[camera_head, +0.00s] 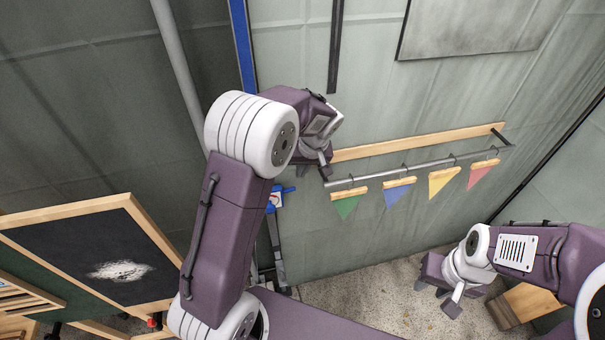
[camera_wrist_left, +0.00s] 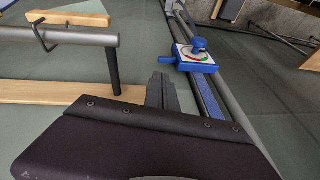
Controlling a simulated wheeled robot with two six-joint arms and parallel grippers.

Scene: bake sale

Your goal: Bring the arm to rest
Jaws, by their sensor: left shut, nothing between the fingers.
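My left arm is raised and bent in the head view. My left gripper (camera_head: 326,172) is by the left end of the grey rail (camera_head: 420,166), in front of the wall. In the left wrist view its fingers (camera_wrist_left: 164,90) are together and empty. The rail and a wooden bar (camera_wrist_left: 60,91) show left of the fingers there; contact cannot be told. My right gripper (camera_head: 438,294) hangs low at the right of the head view, above the speckled floor.
Green (camera_head: 347,205), blue (camera_head: 398,194), yellow (camera_head: 440,181) and pink (camera_head: 481,173) pennants hang from the rail. A blue device with a dial (camera_wrist_left: 195,54) sits on a blue-edged post beside my left fingers. A framed blackboard (camera_head: 75,250) stands at left. A wooden block (camera_head: 530,301) is near my right arm.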

